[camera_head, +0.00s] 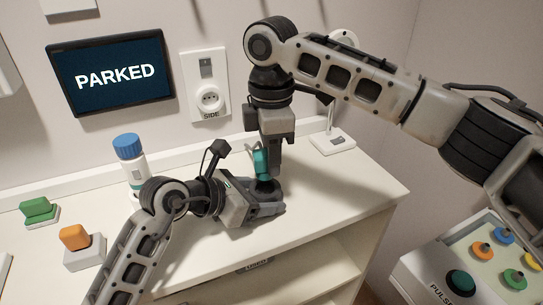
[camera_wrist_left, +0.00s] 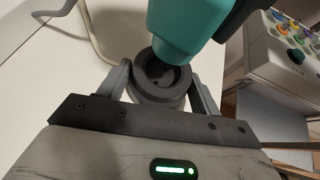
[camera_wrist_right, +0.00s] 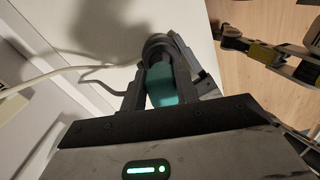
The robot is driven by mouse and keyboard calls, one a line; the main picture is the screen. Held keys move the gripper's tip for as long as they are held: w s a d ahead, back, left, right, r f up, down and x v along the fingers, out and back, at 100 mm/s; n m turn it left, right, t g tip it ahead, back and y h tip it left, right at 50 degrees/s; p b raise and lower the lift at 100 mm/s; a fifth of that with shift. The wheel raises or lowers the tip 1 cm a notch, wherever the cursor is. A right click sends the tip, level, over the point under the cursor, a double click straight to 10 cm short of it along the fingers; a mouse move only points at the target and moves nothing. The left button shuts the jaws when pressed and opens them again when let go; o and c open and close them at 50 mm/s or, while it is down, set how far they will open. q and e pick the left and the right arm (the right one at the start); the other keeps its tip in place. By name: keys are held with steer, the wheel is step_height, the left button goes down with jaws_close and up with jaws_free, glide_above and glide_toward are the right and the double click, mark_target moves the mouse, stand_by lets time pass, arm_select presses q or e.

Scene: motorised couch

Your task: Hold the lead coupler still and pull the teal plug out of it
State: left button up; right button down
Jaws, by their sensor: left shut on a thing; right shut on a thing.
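The dark grey lead coupler (camera_head: 266,187) stands on the white cabinet top. In the left wrist view its round socket face (camera_wrist_left: 152,76) shows open. My left gripper (camera_head: 262,205) is shut on the coupler, one finger on each side. The teal plug (camera_head: 260,160) is directly above the coupler, held by my right gripper (camera_head: 272,166), which points down. In the left wrist view the plug (camera_wrist_left: 188,32) appears clear of the socket and hides part of its far rim. In the right wrist view the plug (camera_wrist_right: 161,88) sits between my right fingers.
A blue-capped bottle (camera_head: 131,160), an orange block on a base (camera_head: 75,238) and a green block (camera_head: 38,208) stand to the left. A wall socket (camera_head: 208,98) and a PARKED screen (camera_head: 115,75) are behind. A button panel (camera_head: 470,265) is at lower right. The front cabinet top is clear.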

steer(key=shift+r, duration=3.2)
arm_select(q)
steer(key=o, duration=1.1)
steer(key=shift+a, duration=0.1)
